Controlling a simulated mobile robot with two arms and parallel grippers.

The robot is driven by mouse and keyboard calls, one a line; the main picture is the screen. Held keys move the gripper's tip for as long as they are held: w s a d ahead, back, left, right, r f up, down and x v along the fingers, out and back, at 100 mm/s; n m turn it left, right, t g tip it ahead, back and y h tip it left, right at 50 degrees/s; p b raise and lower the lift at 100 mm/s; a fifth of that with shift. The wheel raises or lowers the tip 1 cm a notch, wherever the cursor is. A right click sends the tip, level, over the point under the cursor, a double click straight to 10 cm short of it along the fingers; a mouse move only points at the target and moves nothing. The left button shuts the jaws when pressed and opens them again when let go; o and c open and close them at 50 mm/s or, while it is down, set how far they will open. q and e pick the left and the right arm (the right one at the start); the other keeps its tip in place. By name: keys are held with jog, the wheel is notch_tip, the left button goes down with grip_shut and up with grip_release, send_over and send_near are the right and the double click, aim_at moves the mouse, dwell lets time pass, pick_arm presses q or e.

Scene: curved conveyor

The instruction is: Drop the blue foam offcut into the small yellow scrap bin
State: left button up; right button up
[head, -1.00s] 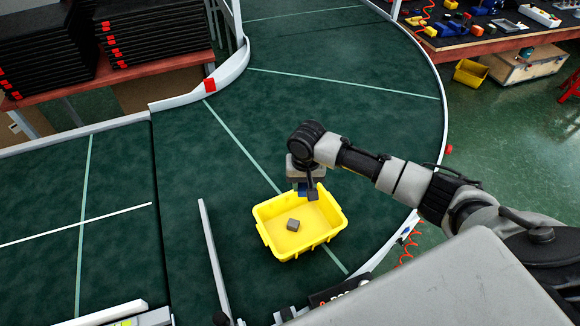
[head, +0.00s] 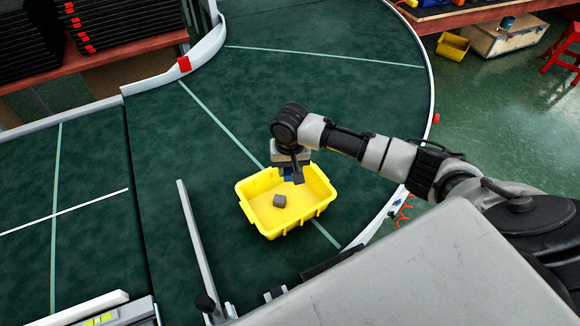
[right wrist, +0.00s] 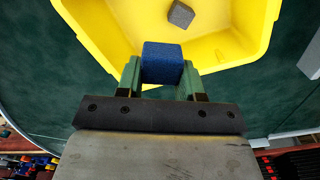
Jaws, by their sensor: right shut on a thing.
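The yellow scrap bin (head: 288,223) stands on the dark green conveyor in the head view; its wall also shows in the right wrist view (right wrist: 225,55). A small grey block (head: 280,201) lies inside it and shows in the right wrist view (right wrist: 181,14). My right gripper (head: 288,178) is at the bin's far rim. In the right wrist view, its green fingers (right wrist: 161,75) are shut on the blue foam offcut (right wrist: 162,62), which overlaps the bin's near wall in that view. The offcut is partly hidden in the head view. My left gripper is not in view.
A pale guide bar (head: 202,250) lies left of the bin. A white rail edges the curved belt. Stacked black trays (head: 125,25) are at the upper left. Another yellow bin (head: 453,46) lies on the floor at the upper right. The belt beyond the bin is clear.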

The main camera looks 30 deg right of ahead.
jog(key=o, duration=1)
jog(key=shift+r, duration=0.1)
notch_tip(320, 180, up, 11)
jog(key=shift+f+b, duration=0.2)
jog(key=shift+b, duration=0.35)
